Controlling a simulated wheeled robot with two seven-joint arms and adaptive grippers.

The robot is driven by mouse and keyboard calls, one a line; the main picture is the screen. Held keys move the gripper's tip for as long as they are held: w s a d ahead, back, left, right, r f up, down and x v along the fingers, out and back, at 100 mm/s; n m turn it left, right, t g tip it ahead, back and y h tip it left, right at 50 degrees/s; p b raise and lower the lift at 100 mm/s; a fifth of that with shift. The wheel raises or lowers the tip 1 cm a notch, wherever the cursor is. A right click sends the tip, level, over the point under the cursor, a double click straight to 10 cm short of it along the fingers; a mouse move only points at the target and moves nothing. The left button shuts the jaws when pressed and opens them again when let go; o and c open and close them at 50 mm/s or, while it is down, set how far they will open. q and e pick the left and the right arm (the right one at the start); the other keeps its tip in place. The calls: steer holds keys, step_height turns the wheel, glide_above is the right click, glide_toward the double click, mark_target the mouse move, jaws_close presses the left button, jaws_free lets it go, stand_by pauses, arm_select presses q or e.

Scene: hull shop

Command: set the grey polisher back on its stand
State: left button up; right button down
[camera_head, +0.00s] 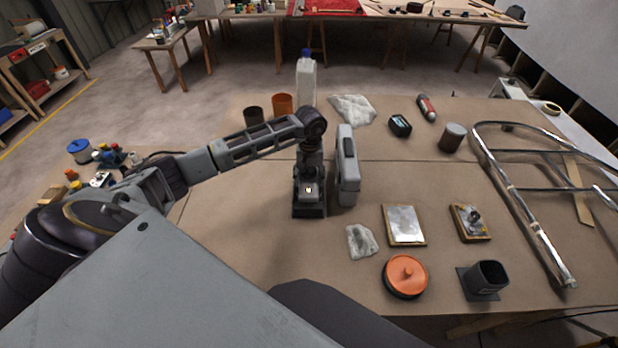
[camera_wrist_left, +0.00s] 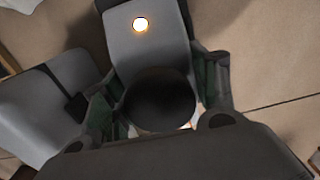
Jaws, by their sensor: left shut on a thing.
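The grey polisher (camera_head: 308,188) is upright, with a small lit spot on its body and a dark foot below. It also shows in the left wrist view (camera_wrist_left: 145,48), between the green-padded fingers. My left gripper (camera_head: 309,160) is shut on its upper part. I cannot tell whether its dark foot touches the table or is a separate base. An open black square holder (camera_head: 486,278) on a flat plate, possibly the stand, is empty at the front right. My right gripper is not in view.
A grey case (camera_head: 348,170) stands close to the right of the polisher. A bottle (camera_head: 305,80) and cups (camera_head: 282,103) stand behind it. A white cloth (camera_head: 360,241), orange disc (camera_head: 406,275) and plates (camera_head: 404,226) lie in front right. A metal frame (camera_head: 541,240) lies at right.

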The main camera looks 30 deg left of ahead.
arm_select(q)
steer(key=shift+f+b, duration=0.5)
stand_by(0.8)
steer(key=o, duration=1)
steer(key=shift+f, duration=0.1)
steer(key=shift+r+p, duration=2.4)
steer(key=shift+r, duration=3.15)
steer(key=shift+s+d+f, duration=0.1)
steer(key=shift+d, duration=0.05)
